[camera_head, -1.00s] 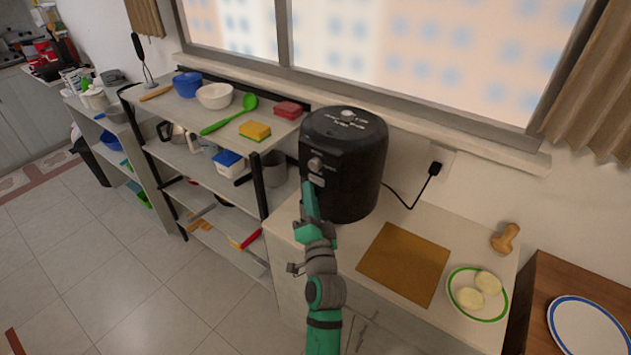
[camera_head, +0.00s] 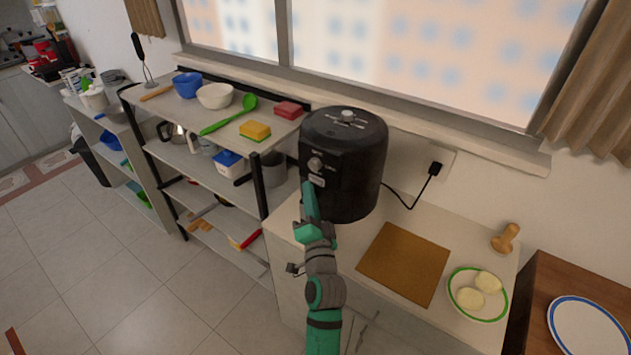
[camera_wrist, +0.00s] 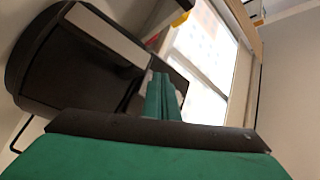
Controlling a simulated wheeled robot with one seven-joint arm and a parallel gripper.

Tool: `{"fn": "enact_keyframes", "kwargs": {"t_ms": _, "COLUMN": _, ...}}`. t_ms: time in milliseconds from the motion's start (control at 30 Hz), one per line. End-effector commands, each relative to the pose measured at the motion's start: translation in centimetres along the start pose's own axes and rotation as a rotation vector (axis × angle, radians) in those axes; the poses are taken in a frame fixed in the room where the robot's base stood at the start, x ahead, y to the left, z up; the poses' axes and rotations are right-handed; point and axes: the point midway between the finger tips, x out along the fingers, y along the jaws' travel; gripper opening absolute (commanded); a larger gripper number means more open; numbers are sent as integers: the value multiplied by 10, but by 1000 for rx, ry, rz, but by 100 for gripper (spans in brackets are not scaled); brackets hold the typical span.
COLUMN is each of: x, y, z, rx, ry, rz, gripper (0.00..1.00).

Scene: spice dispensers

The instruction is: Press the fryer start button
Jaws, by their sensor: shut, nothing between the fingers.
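The fryer (camera_head: 350,165) is a black rounded appliance on the counter, with a knob (camera_head: 315,164) on its front and a light label or button (camera_head: 318,181) just below the knob. My gripper (camera_head: 308,187) is green and shut, with nothing between its fingers. Its tip is at the fryer's front, close under the light label. I cannot tell whether it touches. In the wrist view the fryer (camera_wrist: 75,60) fills the upper left, and my shut fingers (camera_wrist: 160,80) point at its front panel, covering part of it.
A brown cutting board (camera_head: 403,262) lies on the counter right of my arm. A green-rimmed plate (camera_head: 458,301) holds two pale pieces. A shelf unit (camera_head: 190,107) with bowls and sponges stands left of the fryer. A black cord (camera_head: 408,205) runs to the wall socket.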

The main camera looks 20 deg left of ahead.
Motion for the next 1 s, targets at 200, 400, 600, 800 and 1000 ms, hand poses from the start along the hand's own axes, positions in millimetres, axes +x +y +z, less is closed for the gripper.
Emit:
{"fn": "enact_keyframes", "kwargs": {"t_ms": 200, "x": 0, "y": 0, "z": 0, "rx": 0, "ry": 0, "rz": 0, "gripper": 0}}
{"fn": "enact_keyframes", "kwargs": {"t_ms": 400, "x": 0, "y": 0, "z": 0, "rx": 0, "ry": 0, "rz": 0, "gripper": 0}}
{"fn": "enact_keyframes", "kwargs": {"t_ms": 600, "x": 0, "y": 0, "z": 0, "rx": 0, "ry": 0, "rz": 0, "gripper": 0}}
{"fn": "enact_keyframes", "kwargs": {"t_ms": 800, "x": 1, "y": 1, "z": -1, "rx": 0, "ry": 0, "rz": 0, "gripper": 0}}
{"fn": "enact_keyframes", "kwargs": {"t_ms": 1000, "x": 6, "y": 4, "z": -4, "rx": -1, "ry": 1, "rz": 0, "gripper": 0}}
